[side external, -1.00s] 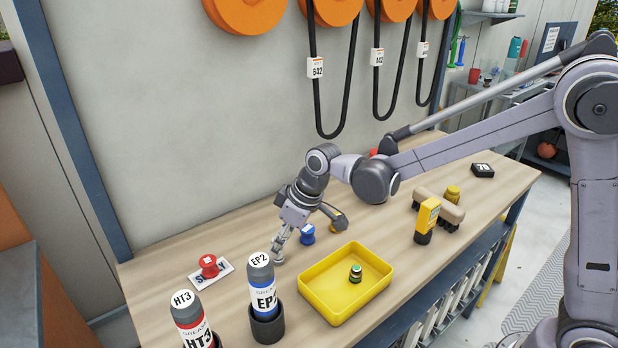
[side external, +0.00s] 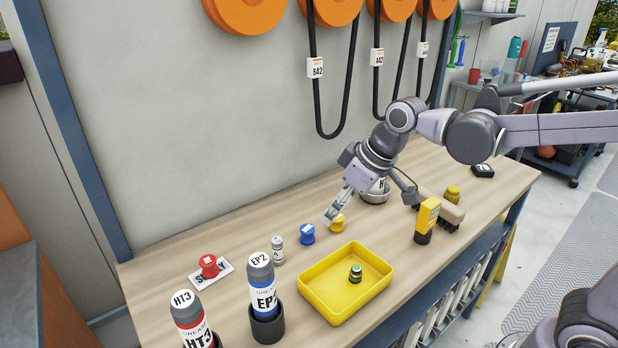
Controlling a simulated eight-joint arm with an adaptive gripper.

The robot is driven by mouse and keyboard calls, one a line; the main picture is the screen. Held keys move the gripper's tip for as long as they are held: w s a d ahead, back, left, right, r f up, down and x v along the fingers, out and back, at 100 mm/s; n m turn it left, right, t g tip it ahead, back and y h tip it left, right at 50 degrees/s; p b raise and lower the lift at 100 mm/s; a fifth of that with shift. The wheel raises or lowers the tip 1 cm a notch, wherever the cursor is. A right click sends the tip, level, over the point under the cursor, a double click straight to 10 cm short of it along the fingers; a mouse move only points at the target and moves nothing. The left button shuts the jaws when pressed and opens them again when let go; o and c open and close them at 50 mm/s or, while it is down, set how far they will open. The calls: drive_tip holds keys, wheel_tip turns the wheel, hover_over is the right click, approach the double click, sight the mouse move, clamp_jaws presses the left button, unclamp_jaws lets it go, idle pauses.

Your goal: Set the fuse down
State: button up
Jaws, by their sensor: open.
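A small grey cylinder with a white label (side external: 278,250), which looks like the fuse, stands upright on the wooden bench (side external: 230,225). It is left of a blue spool-shaped piece (side external: 307,235) and apart from it. My gripper (side external: 331,217) is open, to the right of the cylinder and clear of it. Its fingertips show close to a yellow spool-shaped piece (side external: 337,224); I cannot tell whether they touch it. A small green and dark cylinder (side external: 355,273) stands in the yellow tray (side external: 322,311).
A red piece (side external: 209,266) sits on a lettered white plate (side external: 226,268) at left. Grease tubes EP2 (side external: 262,288) and HT3 (side external: 190,318) stand in front. Black belts (side external: 350,90) hang behind.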

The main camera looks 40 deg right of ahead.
drive_tip(key=s+d+f+m+t+h, duration=0.1)
drive_tip(key=s+d+f+m+t, duration=0.1)
drive_tip(key=s+d, duration=0.6)
drive_tip(key=shift+s+d+f+m+h, duration=0.3)
drive_tip(key=shift+s+f+m+h, duration=0.15)
drive_tip(key=shift+s+m, duration=1)
drive_tip(key=shift+s+n, duration=0.2)
drive_tip(key=shift+n, duration=0.05)
